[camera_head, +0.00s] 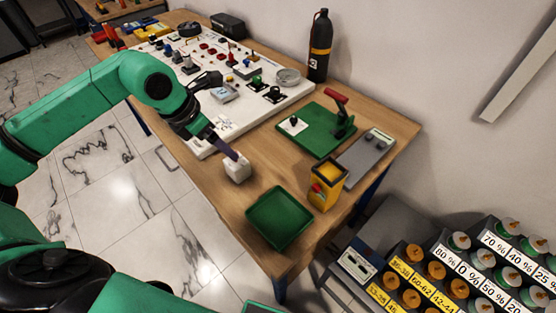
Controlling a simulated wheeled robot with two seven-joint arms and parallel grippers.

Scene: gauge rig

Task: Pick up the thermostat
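A small white box (237,170), which looks to be the thermostat, is at the near left edge of the wooden table (215,185), left of the green tray. My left arm comes in from the left, and its gripper (234,157) points down to the right with its dark fingers at the top of the white box. The fingers overlap the box in this view. I cannot tell whether they grip it or whether the box is lifted. My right gripper is not in view.
A green tray (280,217) and a yellow box with a red button (326,186) are right of the white box. Behind are a green plate with a red-handled lever (318,128), a grey panel (367,157), a white board of parts (245,113) and a black bottle (320,47).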

